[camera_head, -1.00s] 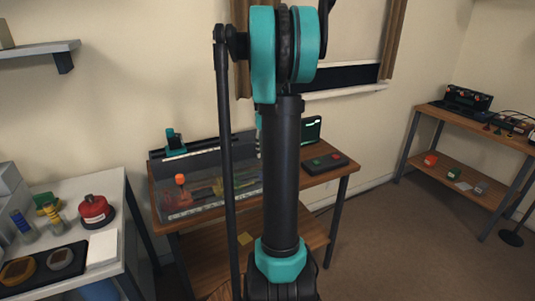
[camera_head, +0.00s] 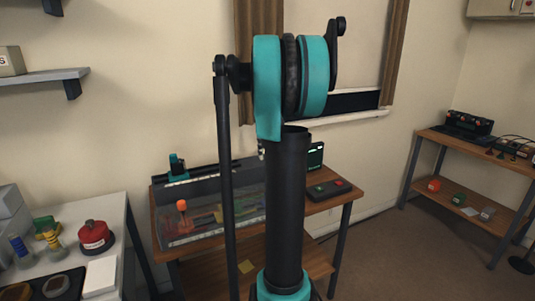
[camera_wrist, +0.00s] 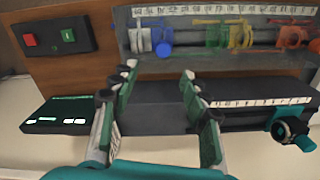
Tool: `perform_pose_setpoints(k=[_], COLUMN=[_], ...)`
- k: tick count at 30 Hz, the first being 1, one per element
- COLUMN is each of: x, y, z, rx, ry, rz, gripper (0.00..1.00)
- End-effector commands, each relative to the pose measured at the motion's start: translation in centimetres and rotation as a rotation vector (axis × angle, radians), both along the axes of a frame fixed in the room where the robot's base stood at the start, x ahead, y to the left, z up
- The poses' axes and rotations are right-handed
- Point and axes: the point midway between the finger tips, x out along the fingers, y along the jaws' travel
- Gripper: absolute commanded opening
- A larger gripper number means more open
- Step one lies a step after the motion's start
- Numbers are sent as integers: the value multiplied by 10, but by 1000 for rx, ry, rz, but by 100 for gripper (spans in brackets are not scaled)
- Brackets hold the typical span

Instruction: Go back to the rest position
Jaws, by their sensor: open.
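My gripper (camera_wrist: 160,90) shows in the wrist view with its two green-padded fingers spread apart and nothing between them. It hangs over the workbench, above the dark rail at the edge of the lens tray. In the head view my arm stands upright in the middle and hides part of the bench; the gripper itself does not show there. The wooden workbench (camera_head: 335,193) carries the long tray (camera_head: 185,238) with coloured parts, which also shows in the wrist view (camera_wrist: 270,62).
A control box with red and green buttons (camera_head: 328,190) and a small lit screen (camera_head: 316,156) stand on the bench. A white table (camera_head: 118,215) with a red container (camera_head: 95,237) is at left. A wooden shelf table (camera_head: 470,140) is at right. Open floor lies between (camera_head: 400,250).

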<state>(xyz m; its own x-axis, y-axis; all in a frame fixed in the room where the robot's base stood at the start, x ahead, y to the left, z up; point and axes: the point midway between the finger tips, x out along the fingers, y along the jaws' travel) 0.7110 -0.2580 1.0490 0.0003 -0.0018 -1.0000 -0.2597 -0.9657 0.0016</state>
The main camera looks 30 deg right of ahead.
Motion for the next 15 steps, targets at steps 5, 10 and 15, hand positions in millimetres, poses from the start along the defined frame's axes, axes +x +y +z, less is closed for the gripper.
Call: perform_pose_setpoints(k=[5,10,15], x=[0,-8,-42], y=[0,20,81], z=[0,-14,-61], rx=[0,-8,-32], ry=[0,-21,-98], rz=[0,20,81], gripper=[46,46,46])
